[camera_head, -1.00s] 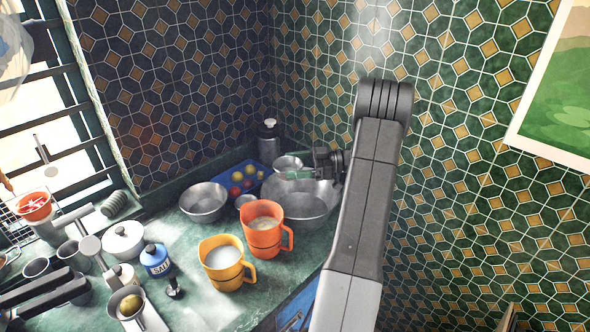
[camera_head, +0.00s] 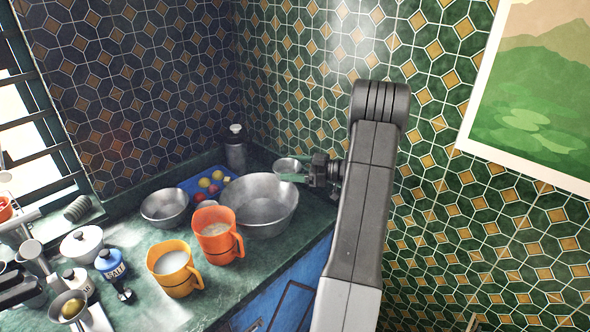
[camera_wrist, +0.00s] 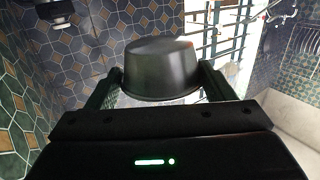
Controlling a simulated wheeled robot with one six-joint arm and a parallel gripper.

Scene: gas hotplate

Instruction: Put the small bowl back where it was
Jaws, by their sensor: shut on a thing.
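The small metal bowl (camera_head: 287,165) is held in my gripper (camera_head: 296,177), up near the tiled wall. In the head view it shows just above and right of the large metal bowl (camera_head: 262,222). In the wrist view the small bowl (camera_wrist: 162,66) sits between the two fingers of my gripper (camera_wrist: 160,80), its dark outer side and base facing the camera. The inside of the bowl is hardly visible. A medium metal bowl (camera_head: 165,208) stands on the counter to the left.
Tiled walls close the back and right.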

